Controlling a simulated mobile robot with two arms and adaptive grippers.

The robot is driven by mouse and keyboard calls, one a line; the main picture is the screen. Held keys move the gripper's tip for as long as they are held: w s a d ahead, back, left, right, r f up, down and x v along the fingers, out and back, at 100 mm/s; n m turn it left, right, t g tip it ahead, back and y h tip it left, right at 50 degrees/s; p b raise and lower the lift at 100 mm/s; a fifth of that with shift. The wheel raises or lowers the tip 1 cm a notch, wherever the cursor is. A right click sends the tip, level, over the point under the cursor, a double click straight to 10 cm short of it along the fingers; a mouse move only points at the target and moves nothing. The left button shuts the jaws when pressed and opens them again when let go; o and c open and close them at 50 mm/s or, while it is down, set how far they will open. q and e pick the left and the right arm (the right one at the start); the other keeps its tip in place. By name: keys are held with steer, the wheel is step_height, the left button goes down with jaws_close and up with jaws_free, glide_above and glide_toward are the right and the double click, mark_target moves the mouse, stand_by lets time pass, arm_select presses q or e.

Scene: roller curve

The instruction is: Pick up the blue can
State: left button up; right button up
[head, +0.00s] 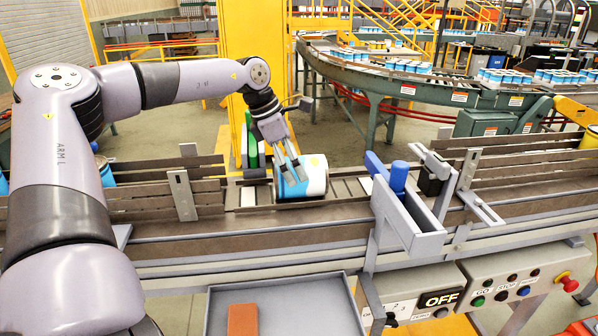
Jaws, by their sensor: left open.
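A blue and white can (316,178) with a little yellow on it lies on its side on the near conveyor, in the middle of the head view. My left gripper (294,172) reaches down from above and behind it. Its two fingers are apart and overlap the can's left part in the picture. I cannot tell whether they touch it. The fingers hide some of the can's left side. My right gripper does not show.
Metal side rails (180,195) line the conveyor. A blue-handled metal bracket (408,205) stands right of the can. A grey tray (285,290) with an orange-brown block (242,320) is in front. A control box (525,285) is at lower right. Several cans ride a curved conveyor (400,80) behind.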

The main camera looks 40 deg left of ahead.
arm_select(q)
steer(key=p+x, duration=0.1)
steer(key=x, duration=0.2)
steer(key=shift+w+r, duration=0.1)
steer(key=shift+f+b, duration=0.4)
steer(key=shift+b, duration=0.25)
stand_by(0.4)
steer(key=c, duration=1.3)
